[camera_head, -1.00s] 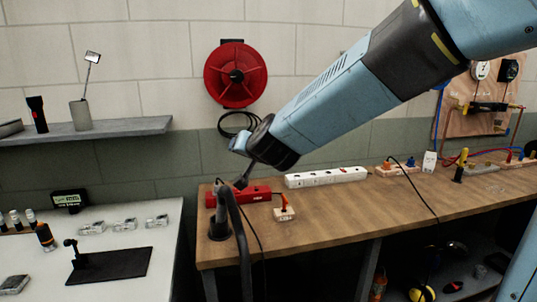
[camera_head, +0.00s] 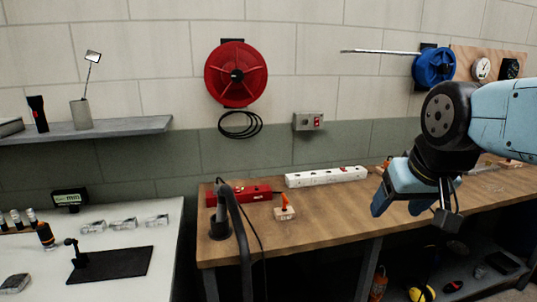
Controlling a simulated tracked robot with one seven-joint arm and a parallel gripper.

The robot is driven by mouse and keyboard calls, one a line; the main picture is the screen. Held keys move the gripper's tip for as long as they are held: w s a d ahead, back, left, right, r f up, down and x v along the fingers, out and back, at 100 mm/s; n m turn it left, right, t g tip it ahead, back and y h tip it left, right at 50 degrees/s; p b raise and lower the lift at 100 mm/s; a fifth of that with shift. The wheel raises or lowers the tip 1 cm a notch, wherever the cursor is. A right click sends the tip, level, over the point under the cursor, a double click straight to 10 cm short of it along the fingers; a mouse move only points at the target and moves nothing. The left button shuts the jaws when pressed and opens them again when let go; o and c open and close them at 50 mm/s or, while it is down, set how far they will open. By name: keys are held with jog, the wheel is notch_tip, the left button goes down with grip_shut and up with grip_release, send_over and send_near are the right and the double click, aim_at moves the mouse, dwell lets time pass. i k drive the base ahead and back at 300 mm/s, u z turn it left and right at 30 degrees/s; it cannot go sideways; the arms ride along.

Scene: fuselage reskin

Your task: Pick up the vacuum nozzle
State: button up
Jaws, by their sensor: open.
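A dark curved tube (camera_head: 238,235) rises at the front left of the wooden bench, with a short dark cylinder (camera_head: 220,226) beside it; I take this to be the vacuum nozzle, but cannot be sure. Its lower end runs out of the bottom of the picture. My gripper (camera_head: 399,209) is at the right, pointing down over the front part of the bench, open, with nothing seen between its blue fingers. It is well to the right of the tube and apart from it.
The wooden bench (camera_head: 330,222) carries a red tool (camera_head: 245,194), a white power strip (camera_head: 326,177) and a small block with an orange plug (camera_head: 285,212). A white table (camera_head: 150,272) stands at left. Bench wood between tube and gripper is mostly clear.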

aim_at(222, 207)
jog(key=u, duration=1.5)
jog(key=k, duration=0.8)
jog(key=z, duration=0.3)
jog(key=i, duration=0.5)
jog(key=z, duration=0.15)
